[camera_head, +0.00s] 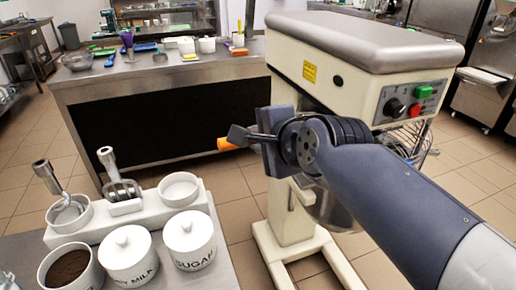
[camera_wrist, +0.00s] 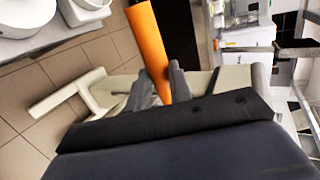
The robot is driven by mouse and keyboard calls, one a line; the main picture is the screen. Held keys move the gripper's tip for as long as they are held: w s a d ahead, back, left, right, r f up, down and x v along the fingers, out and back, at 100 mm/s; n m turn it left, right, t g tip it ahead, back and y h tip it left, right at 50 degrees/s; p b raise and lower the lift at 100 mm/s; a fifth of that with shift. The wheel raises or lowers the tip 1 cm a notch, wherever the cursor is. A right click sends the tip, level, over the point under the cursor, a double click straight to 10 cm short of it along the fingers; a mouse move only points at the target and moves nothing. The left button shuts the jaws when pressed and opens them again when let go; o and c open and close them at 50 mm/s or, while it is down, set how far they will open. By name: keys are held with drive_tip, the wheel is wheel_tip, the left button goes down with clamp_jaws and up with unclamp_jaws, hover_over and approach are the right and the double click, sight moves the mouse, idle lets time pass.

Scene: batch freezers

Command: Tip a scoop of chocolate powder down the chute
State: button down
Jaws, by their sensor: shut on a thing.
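My gripper (camera_head: 243,136) is in front of the cream mixer in the head view. In the wrist view my gripper (camera_wrist: 165,80) is shut on an orange rod-like thing (camera_wrist: 148,38), which may be the scoop's handle. The orange thing (camera_head: 228,145) also shows just past the fingers in the head view. No scoop bowl or powder on it can be made out. A white tub of dark brown powder (camera_head: 68,267) stands at the lower left. The cream mixer (camera_head: 370,85) has red and green buttons; its bowl (camera_head: 338,208) is partly behind my arm. I cannot make out a chute.
Lidded white jars, one marked SUGAR (camera_head: 190,240), stand beside the tub. A steel counter (camera_head: 160,70) with utensils stands at the back. Tiled floor lies open between.

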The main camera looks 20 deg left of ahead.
drive_tip(key=shift+s+f+t+y+b, duration=0.1)
drive_tip(key=shift+f+t+y+b, duration=0.8)
drive_tip(key=shift+b, duration=3.25)
drive_tip(key=shift+d+r+t+b, duration=0.1)
drive_tip(key=shift+r+t+b, duration=0.3)
drive_tip(key=shift+b, duration=0.75)
